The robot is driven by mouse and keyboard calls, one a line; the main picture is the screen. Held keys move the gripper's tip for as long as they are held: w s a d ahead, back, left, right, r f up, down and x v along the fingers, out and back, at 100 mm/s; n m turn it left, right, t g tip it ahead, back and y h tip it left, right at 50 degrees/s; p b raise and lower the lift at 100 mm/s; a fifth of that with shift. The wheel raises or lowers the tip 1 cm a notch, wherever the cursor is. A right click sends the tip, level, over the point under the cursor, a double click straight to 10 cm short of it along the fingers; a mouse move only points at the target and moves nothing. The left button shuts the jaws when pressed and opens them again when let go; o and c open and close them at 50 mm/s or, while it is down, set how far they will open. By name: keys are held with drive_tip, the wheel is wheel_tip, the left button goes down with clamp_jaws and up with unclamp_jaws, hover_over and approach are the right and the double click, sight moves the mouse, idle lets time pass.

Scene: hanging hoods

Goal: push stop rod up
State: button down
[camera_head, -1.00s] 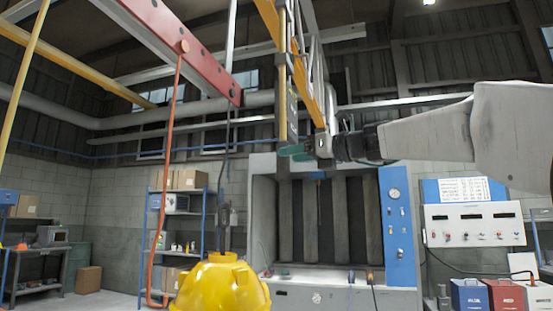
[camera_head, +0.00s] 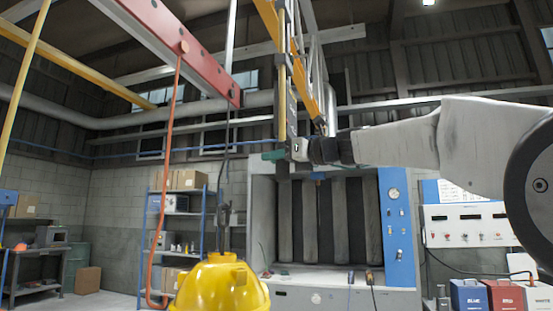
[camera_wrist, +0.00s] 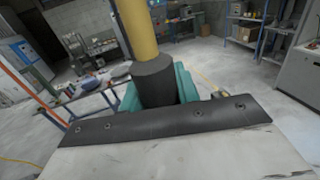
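The stop rod appears to be the upright yellow rod (camera_head: 282,105) hanging beside the ladder-like yellow frame in the head view. In the wrist view the yellow rod (camera_wrist: 137,30) ends in a dark grey cylindrical tip (camera_wrist: 153,82). My gripper (camera_head: 273,156) is at the rod's lower end, its green fingers pointing left. In the wrist view the green fingers of my gripper (camera_wrist: 158,92) stand apart, with the dark tip between or just above them. The tip hides part of the fingers, so I cannot tell whether they clamp it.
A red beam (camera_head: 160,35) with an orange cable (camera_head: 168,170) runs on the left. A yellow hood (camera_head: 220,285) hangs low in front. The grey booth (camera_head: 262,210) with its blue panel (camera_head: 396,225) stands behind.

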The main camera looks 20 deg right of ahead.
sight(277, 146)
wheel_tip(277, 146, up, 3)
drive_tip(key=shift+r, duration=0.15)
drive_tip(key=c, duration=1)
unclamp_jaws()
drive_tip(key=shift+c, duration=0.2)
drive_tip(key=v, duration=0.7)
drive_tip(key=shift+s+d, duration=0.3)
